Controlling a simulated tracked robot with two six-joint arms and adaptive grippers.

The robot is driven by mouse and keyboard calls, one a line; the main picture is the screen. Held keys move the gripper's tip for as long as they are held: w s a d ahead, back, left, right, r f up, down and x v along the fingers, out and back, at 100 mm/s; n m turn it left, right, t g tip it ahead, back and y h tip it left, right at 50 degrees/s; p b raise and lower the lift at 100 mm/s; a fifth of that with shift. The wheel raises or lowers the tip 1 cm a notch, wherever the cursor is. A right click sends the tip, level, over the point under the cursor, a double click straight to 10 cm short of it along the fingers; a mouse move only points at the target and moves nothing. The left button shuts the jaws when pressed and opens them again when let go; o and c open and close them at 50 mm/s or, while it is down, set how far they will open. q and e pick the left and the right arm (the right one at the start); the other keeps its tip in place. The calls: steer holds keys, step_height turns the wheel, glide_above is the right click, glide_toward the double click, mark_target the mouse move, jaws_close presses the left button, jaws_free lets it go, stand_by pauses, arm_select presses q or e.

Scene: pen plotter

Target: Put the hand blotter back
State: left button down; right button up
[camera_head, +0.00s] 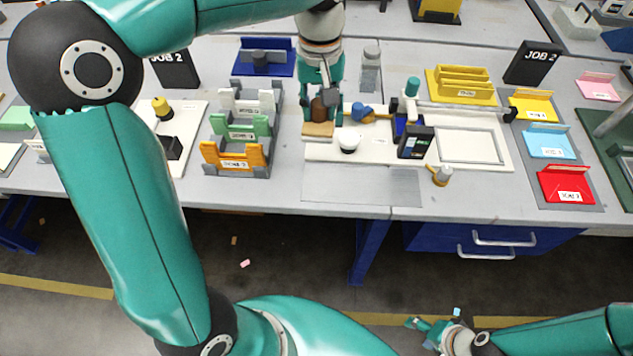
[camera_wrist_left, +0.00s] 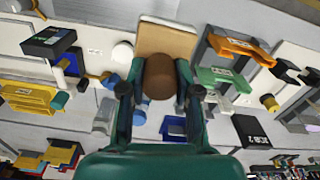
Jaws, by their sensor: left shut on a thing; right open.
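The hand blotter has a brown round knob (camera_head: 318,110) and a tan base (camera_head: 318,129). In the head view it is at the left end of the white plotter board (camera_head: 380,152). My left gripper (camera_head: 322,100) comes down from above and is shut on the knob. In the left wrist view the knob (camera_wrist_left: 159,78) sits between my left fingers, with the tan base (camera_wrist_left: 167,40) beyond it. I cannot tell whether the base touches the surface below. My right gripper (camera_head: 434,330) is open and empty, low in front of the table.
A white round knob (camera_head: 349,141) and a black device (camera_head: 416,142) stand right of the blotter. Racks with white, green and orange holders (camera_head: 236,156) stand to its left. A blue tray (camera_head: 266,66) lies behind. A bare grey plate (camera_head: 362,186) lies at the table's front.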

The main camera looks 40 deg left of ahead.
arm_select(q)
steer(key=shift+s+a+f, duration=0.1)
steer(key=shift+s+f, duration=0.05)
steer(key=shift+s, duration=0.1)
step_height(320, 180, down, 19)
steer(key=shift+r, duration=0.1)
stand_by(0.3)
steer(key=shift+f, duration=0.25)
steer(key=c, duration=0.8)
jaws_free()
steer(key=shift+r, duration=0.1)
steer(key=shift+r, duration=0.1)
step_height(320, 180, up, 12)
steer(key=shift+r+b, duration=0.1)
steer(key=shift+b, duration=0.2)
